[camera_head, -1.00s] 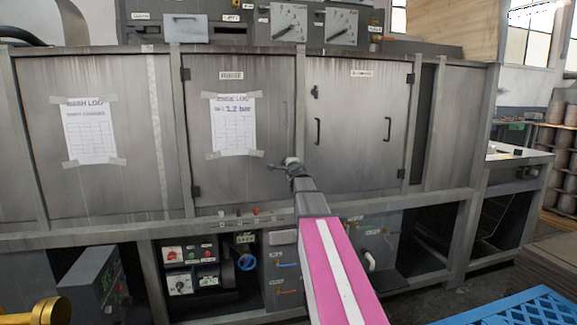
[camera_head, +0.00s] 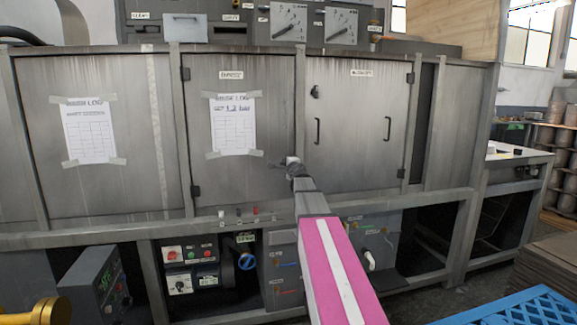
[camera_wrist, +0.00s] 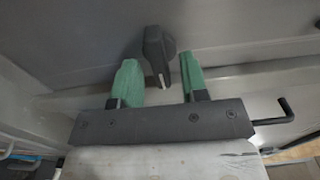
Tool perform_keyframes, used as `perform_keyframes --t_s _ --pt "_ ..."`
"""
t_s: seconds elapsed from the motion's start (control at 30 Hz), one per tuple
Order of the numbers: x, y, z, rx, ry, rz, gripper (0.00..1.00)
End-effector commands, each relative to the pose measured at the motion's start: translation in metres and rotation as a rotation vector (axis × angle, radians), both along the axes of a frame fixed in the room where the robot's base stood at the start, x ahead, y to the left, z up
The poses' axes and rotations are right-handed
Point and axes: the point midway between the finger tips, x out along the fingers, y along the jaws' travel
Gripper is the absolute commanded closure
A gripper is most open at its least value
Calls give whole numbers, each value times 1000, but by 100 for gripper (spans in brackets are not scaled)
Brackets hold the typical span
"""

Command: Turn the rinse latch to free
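A dark latch (camera_wrist: 155,46) with a pale stripe on its lower end shows in the wrist view, against a grey metal panel. It points roughly up and down in that picture. My gripper (camera_wrist: 158,68) is open, with one green finger to the left of the latch and one to the right. A gap shows on both sides; neither finger visibly touches it. In the head view my gripper (camera_head: 292,163) is at the lower right edge of the middle door (camera_head: 262,90). There the latch is too small or hidden to make out.
A right-hand door (camera_head: 350,130) with handles adjoins the middle one. A metal ledge runs below the doors, with control boxes (camera_head: 195,266) and a blue valve knob (camera_head: 246,262) under it. A blue crate (camera_head: 530,310) stands at lower right.

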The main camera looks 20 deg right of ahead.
Motion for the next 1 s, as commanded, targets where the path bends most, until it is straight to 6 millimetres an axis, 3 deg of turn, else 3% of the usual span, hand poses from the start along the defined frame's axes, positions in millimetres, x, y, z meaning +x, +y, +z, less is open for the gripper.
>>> perform_keyframes --t_s 0.27,0.8,1.0 --pt "-10 1 0 -1 0 0 60" --pt "-100 4 0 0 -1 -1 60" --pt "-109 4 0 0 0 0 60"
